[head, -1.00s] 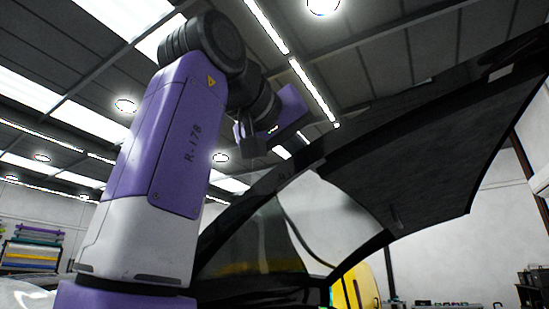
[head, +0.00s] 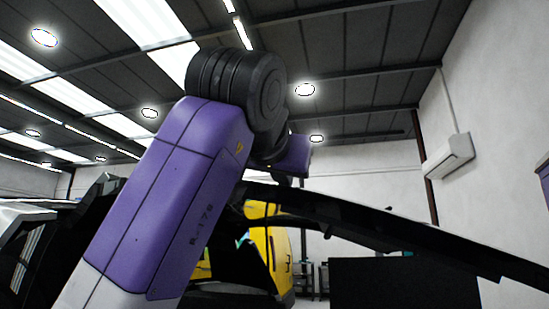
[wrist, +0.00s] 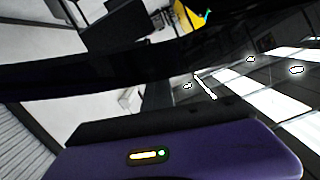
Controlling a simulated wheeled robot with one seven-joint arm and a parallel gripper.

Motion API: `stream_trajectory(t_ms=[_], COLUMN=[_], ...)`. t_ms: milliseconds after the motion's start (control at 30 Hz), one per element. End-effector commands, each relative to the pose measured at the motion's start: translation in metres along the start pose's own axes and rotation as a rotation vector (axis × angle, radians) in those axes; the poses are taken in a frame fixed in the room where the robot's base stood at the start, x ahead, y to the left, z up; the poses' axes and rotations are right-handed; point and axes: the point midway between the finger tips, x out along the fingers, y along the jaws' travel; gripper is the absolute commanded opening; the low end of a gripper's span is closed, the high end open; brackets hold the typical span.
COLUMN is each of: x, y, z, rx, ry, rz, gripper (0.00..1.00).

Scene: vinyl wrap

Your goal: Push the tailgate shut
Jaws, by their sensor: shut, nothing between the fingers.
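The tailgate (head: 400,232) is a long dark panel in the head view, seen nearly edge-on. It slopes down to the right from behind my arm and is still raised at an angle. In the head view, the purple wrist housing (head: 294,156) is above the tailgate's upper end; the fingertips are not clear there.
A yellow vehicle or machine (head: 268,250) stands behind my arm. A black rectangular object (head: 400,285) is at the lower right. Dark car parts (head: 30,255) show at the left. A white wall with an air conditioner (head: 448,158) is at the right.

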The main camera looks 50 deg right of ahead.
Motion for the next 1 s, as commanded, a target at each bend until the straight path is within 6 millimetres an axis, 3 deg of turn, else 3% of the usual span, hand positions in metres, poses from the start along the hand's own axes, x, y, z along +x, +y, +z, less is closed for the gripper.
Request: stream_trajectory(t_ms=[33,467,800,1000], x=[0.005,0.022,0.037,0.044], y=[0.008,0.023,0.0,-0.028], z=[0.033,0.186,0.318,0.38], rx=[0.03,0.315,0.565,0.701], ry=[-0.01,-0.015,-0.015,-0.012], rz=[0.0,-0.032,-0.06,-0.077], gripper=[0.0,0.0,0.0,0.0])
